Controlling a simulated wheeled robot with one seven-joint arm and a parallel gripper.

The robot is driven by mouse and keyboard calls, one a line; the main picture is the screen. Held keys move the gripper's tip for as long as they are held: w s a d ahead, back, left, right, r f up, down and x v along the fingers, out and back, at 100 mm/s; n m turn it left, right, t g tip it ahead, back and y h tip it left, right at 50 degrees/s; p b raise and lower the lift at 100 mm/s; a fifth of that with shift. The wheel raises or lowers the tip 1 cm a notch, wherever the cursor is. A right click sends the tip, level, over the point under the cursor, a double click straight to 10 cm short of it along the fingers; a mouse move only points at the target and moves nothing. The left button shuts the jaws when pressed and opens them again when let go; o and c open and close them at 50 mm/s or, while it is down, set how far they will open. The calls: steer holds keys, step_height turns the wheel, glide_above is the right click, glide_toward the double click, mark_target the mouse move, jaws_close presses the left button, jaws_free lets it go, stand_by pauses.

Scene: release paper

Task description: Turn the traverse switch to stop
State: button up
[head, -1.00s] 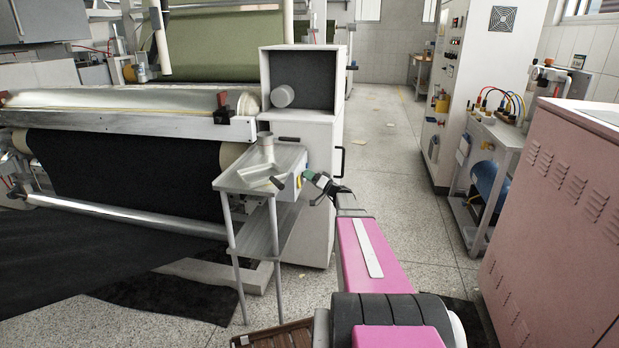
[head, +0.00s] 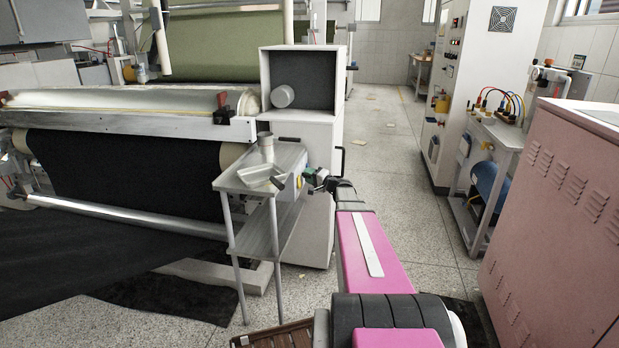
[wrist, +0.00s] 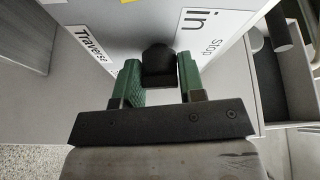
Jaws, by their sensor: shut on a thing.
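The traverse switch is a black knob (wrist: 158,62) on a pale panel (wrist: 140,18), seen in the wrist view. A label reading "Traverse" (wrist: 92,47) is on its left. A label with "in" and "Stop" (wrist: 205,35) is on its right. My gripper (wrist: 160,78) has its green fingers on both sides of the knob and is shut on it. In the head view my gripper (head: 311,177) is at the side of the machine cabinet, beside the small metal table; the knob is too small to make out there.
A small metal table (head: 240,186) with a metal tray (head: 262,172) and a cup stands just left of my gripper. The white cabinet (head: 318,215) is behind it. A pink cabinet (head: 560,220) stands at right.

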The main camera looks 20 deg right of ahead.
steer(key=shift+m+g+h, duration=0.3)
steer(key=shift+m+g, duration=0.1)
steer(key=shift+m, duration=0.5)
steer(key=o, duration=0.9)
steer(key=shift+s, duration=0.1)
steer(key=v, duration=1)
steer(key=shift+s+d, duration=0.25)
